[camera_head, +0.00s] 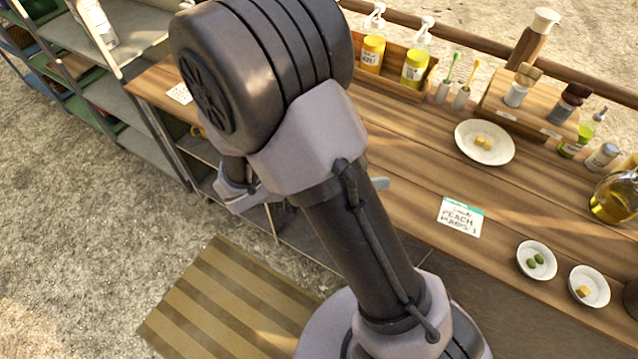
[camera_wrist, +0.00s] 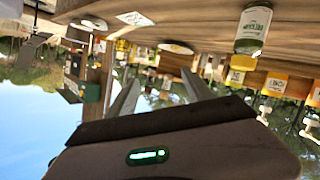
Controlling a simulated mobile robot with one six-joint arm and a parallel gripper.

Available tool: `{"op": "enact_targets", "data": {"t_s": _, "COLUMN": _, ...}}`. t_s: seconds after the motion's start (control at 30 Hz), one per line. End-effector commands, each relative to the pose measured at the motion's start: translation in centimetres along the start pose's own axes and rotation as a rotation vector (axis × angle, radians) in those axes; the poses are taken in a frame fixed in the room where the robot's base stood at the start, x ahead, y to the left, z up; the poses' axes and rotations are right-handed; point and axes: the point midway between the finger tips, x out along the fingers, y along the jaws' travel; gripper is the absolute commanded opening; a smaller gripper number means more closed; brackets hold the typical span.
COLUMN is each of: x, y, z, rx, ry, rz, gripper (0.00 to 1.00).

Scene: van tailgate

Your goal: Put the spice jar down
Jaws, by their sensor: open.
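A jar with a green and white label (camera_wrist: 252,28), which looks like the spice jar, shows at the upper right of the wrist view, where the scene appears upside down. It seems to stand on the wooden counter (camera_wrist: 190,30), apart from my fingers. My gripper (camera_wrist: 160,90) is open, its two grey fingers spread with nothing held between them. In the head view my own arm hides most of the gripper, and I cannot pick out this jar there.
The wooden counter (camera_head: 405,205) also holds a plate with yellow cubes (camera_head: 484,142), two small dishes (camera_head: 537,260) (camera_head: 589,286), a written card (camera_head: 460,217) and an oil bottle (camera_head: 615,198). Pump bottles (camera_head: 372,52) (camera_head: 414,68) and a wooden rack (camera_head: 500,100) line the back. Shelves (camera_head: 125,95) stand left.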

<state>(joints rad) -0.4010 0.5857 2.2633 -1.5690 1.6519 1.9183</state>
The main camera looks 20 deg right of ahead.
Motion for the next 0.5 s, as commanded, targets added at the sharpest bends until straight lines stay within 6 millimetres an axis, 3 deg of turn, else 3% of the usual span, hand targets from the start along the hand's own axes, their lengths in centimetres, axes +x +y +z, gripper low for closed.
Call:
{"op": "enact_targets", "data": {"t_s": 0.03, "x": -0.1, "y": 3.0, "z": -0.4, "rx": -0.06, "ry": -0.168, "rz": 0.019, "gripper": 0.6}}
{"op": "enact_targets", "data": {"t_s": 0.1, "x": -1.4, "y": 6.7, "z": 0.4, "rx": -0.187, "ry": -0.443, "rz": -0.048, "gripper": 0.6}}
{"op": "enact_targets", "data": {"t_s": 0.17, "x": -3.5, "y": 9.0, "z": 1.3, "rx": -0.272, "ry": -0.652, "rz": -0.208, "gripper": 0.6}}
{"op": "enact_targets", "data": {"t_s": 0.23, "x": -6.8, "y": 10.3, "z": 1.6, "rx": -0.329, "ry": -0.805, "rz": -0.488, "gripper": 0.6}}
{"op": "enact_targets", "data": {"t_s": 0.3, "x": -10.2, "y": 10.8, "z": 0.8, "rx": -0.345, "ry": -0.838, "rz": -0.785, "gripper": 0.6}}
{"op": "enact_targets", "data": {"t_s": 0.4, "x": -14.0, "y": 11.2, "z": -1.4, "rx": -0.324, "ry": -0.75, "rz": -1.118, "gripper": 0.6}}
{"op": "enact_targets", "data": {"t_s": 0.5, "x": -16.0, "y": 11.6, "z": -3.1, "rx": -0.299, "ry": -0.645, "rz": -1.291, "gripper": 0.6}}
